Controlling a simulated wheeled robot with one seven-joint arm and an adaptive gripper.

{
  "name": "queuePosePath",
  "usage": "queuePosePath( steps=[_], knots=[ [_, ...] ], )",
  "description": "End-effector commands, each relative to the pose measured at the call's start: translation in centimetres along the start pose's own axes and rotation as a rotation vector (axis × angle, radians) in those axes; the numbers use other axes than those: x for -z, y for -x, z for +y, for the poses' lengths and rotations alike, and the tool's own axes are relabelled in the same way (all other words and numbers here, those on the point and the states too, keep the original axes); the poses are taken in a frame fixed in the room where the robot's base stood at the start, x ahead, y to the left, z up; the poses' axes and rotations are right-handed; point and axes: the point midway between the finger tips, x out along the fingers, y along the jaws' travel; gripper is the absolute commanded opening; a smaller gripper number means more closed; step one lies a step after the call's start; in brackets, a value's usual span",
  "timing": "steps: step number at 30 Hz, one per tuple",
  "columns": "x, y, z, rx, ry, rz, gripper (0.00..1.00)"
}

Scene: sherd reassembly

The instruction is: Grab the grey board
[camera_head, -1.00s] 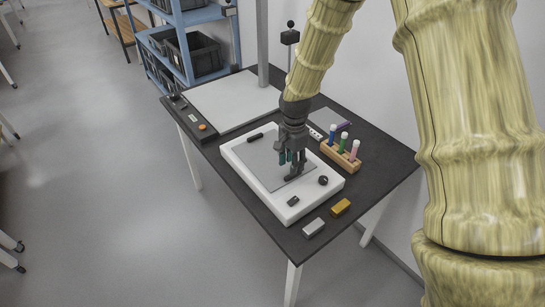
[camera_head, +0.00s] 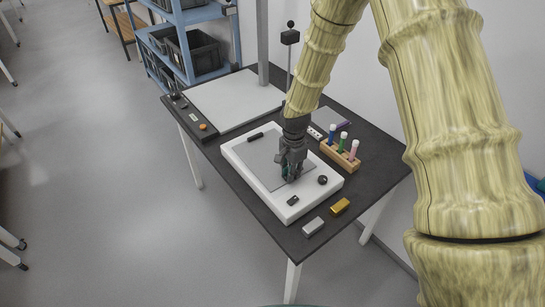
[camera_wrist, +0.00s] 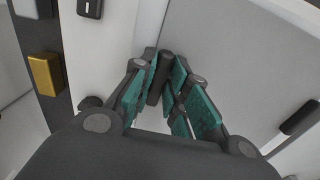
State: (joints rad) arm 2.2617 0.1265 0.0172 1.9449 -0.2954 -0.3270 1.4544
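The grey board (camera_head: 262,159) lies flat on a white tray (camera_head: 235,155) on the dark table; it fills much of the wrist view (camera_wrist: 245,50). A dark upright-looking bar (camera_wrist: 162,78) is at the board's near-right edge; whether it is fixed to the board is unclear. My gripper (camera_head: 291,176) is low over that edge. In the wrist view its teal-padded fingers (camera_wrist: 163,82) are close together, on both sides of the bar, seemingly touching it. The arm and fingers hide part of the board's right side.
On the tray are a black bar (camera_head: 255,137), a round dark knob (camera_head: 323,180) and a small dark block (camera_head: 293,200). Gold (camera_head: 340,206) and silver (camera_head: 313,226) blocks lie at the front. A wooden rack with tubes (camera_head: 341,155) stands right; a white panel (camera_head: 232,100) lies behind.

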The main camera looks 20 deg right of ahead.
Motion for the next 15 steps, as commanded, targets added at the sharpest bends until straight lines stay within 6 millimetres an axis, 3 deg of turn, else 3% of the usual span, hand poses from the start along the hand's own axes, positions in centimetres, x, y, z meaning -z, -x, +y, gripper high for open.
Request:
queuePosePath(
  steps=[15],
  knots=[
    [0.03, 0.42, -0.06, 0.002, 0.001, 0.001, 0.0]
  ],
)
